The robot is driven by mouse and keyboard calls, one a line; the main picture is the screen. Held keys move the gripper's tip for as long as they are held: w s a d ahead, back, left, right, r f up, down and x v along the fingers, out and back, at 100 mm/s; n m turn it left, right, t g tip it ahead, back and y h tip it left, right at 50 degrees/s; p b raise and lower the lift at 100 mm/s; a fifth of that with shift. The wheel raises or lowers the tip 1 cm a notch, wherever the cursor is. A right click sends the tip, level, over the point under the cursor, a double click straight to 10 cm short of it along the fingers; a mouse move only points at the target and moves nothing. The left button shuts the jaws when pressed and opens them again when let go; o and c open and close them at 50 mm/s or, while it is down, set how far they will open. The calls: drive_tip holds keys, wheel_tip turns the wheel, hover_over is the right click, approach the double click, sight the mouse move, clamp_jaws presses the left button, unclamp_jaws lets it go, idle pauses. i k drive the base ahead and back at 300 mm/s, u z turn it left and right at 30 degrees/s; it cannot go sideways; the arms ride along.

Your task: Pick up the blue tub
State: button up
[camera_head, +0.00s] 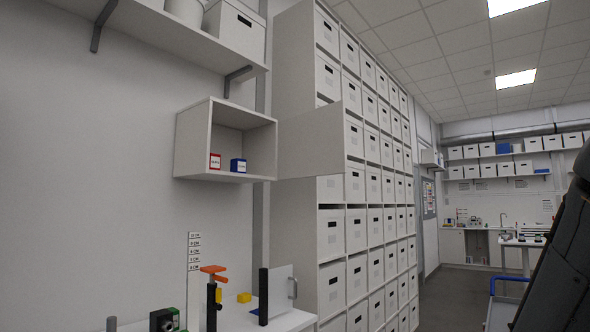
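The blue tub (238,166) is a small blue, box-like tub with a pale label. It stands on the floor of a white wall cabinet (228,177), right of a red tub (215,161) with a white label. The two tubs are apart, with a small gap. The cabinet's door (311,142) stands swung open to the right. My gripper is not in view. A dark part at the right edge seems to be my arm.
A white shelf with boxes (235,27) hangs above the cabinet. Below is a bench (240,315) with an orange-handled clamp (213,272), a yellow block (244,297) and dark posts. A tall rack of white boxes (357,230) stands to the right.

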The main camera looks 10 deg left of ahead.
sight(238, 165)
drive_tip(key=z, duration=0.4)
drive_tip(key=i, duration=2.15)
drive_tip(key=u, duration=1.1)
drive_tip(key=i, duration=0.8)
drive_tip(key=u, duration=1.05)
drive_tip(key=i, duration=0.25)
drive_tip(key=u, duration=0.25)
